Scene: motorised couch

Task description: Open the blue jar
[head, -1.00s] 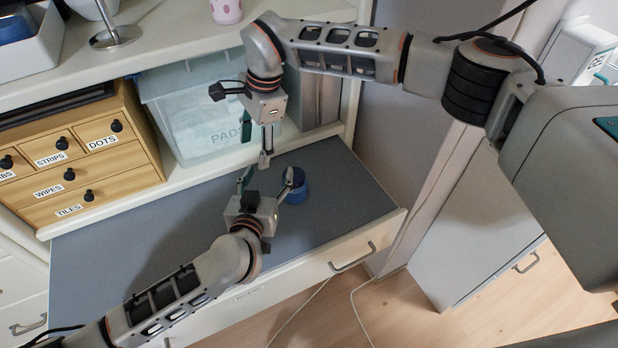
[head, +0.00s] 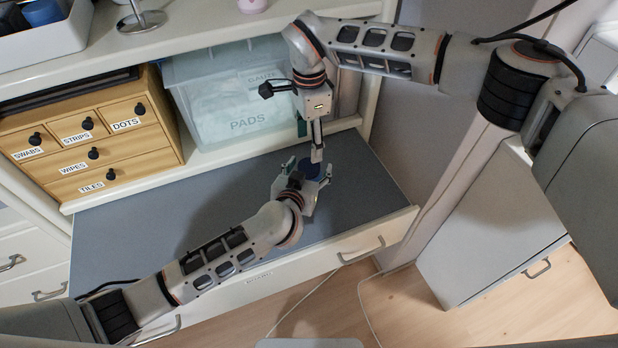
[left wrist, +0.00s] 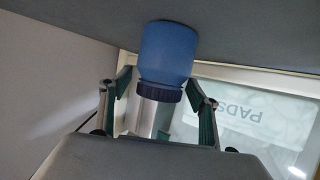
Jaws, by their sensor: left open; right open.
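The blue jar (head: 311,169) stands on the grey pull-out surface (head: 230,207), mostly hidden behind my grippers in the head view. In the left wrist view, which looks upside down, the blue jar (left wrist: 167,50) shows its smooth body and a darker ridged lid (left wrist: 159,91). My left gripper (head: 306,172) is open at the near side of the jar. In the wrist view its fingers (left wrist: 163,93) lie on either side of the lid end, with gaps visible. My right gripper (head: 310,143) is open, pointing down just above and behind the jar; its contact with the lid cannot be told.
A wooden drawer box (head: 92,140) and a clear bin marked PADS (head: 235,108) stand behind the surface. A white tray (head: 50,42) holding a blue item is on the upper shelf. The surface's left part is clear. A white cabinet (head: 490,240) stands at the right.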

